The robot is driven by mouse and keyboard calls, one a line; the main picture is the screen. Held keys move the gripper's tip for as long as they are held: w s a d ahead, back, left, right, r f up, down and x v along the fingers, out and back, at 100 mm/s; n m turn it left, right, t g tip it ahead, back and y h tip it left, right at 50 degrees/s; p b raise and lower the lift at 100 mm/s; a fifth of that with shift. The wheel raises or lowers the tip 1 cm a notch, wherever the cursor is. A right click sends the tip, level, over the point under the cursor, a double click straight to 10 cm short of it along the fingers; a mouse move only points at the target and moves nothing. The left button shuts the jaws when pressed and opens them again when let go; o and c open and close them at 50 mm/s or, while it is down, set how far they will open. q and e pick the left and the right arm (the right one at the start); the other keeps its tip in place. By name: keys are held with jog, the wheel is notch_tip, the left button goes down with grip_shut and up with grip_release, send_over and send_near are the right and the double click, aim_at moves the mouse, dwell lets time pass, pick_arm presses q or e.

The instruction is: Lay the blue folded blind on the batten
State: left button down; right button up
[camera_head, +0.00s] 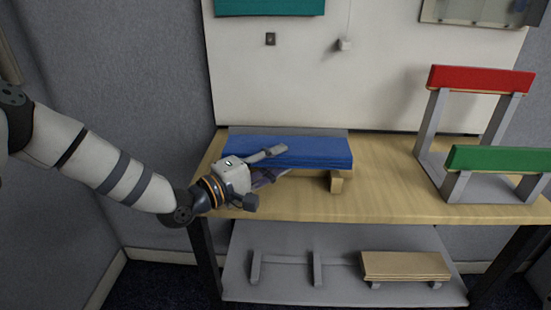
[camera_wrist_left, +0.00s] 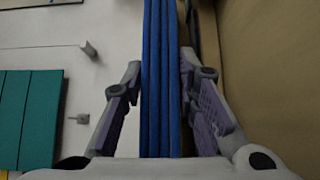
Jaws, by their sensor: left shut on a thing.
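The blue folded blind (camera_head: 318,152) is a long flat stack above the left part of the wooden table. My left gripper (camera_head: 277,163) is shut on its near long edge, left of the middle. In the left wrist view the blind's blue layers (camera_wrist_left: 160,80) run upright between the two finger pads (camera_wrist_left: 160,112). A short wooden piece (camera_head: 336,182) shows under the blind's right end. I cannot tell whether it is the batten's end or whether the blind touches it. The blind and gripper hide what lies below. My right gripper is out of view.
At right, a red folded blind (camera_head: 480,80) and a green one (camera_head: 500,159) lie on grey stands. A tan stack (camera_head: 405,265) sits on the lower shelf (camera_head: 340,292). A white board (camera_head: 300,75) stands behind. The table's middle (camera_head: 385,195) is clear.

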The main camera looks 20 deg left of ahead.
pick_arm(q)
jog(key=shift+f+b, duration=0.55)
jog(key=shift+f, duration=0.55)
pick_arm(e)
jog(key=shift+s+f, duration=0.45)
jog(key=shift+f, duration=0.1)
pick_arm(q)
jog(key=c, duration=1.2)
grip_release()
